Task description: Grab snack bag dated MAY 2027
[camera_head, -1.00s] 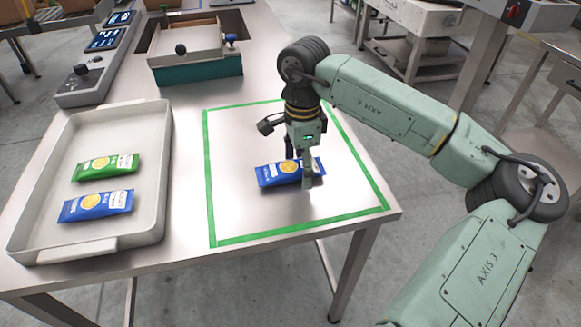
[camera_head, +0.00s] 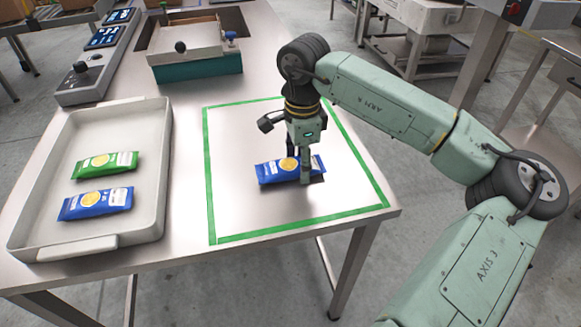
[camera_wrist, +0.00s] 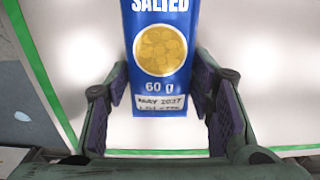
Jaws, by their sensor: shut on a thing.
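A blue snack bag (camera_head: 272,173) lies on the steel table inside the green taped square. In the wrist view the bag (camera_wrist: 165,20) reads "SALTED" and "60 g", with a white date label that appears to read MAY 2027; its lower line is too blurred to read. My gripper (camera_head: 305,178) points down over the bag and is shut on it, one finger on each long side. The bag appears to rest on the table still. In the wrist view my gripper's fingers (camera_wrist: 165,100) flank the label end.
A grey tray (camera_head: 163,150) on the left holds a green bag (camera_head: 106,164) and another blue bag (camera_head: 96,203); their dates are unreadable. A weigher with a teal base (camera_head: 197,73) stands behind. The green square (camera_head: 240,238) is otherwise clear.

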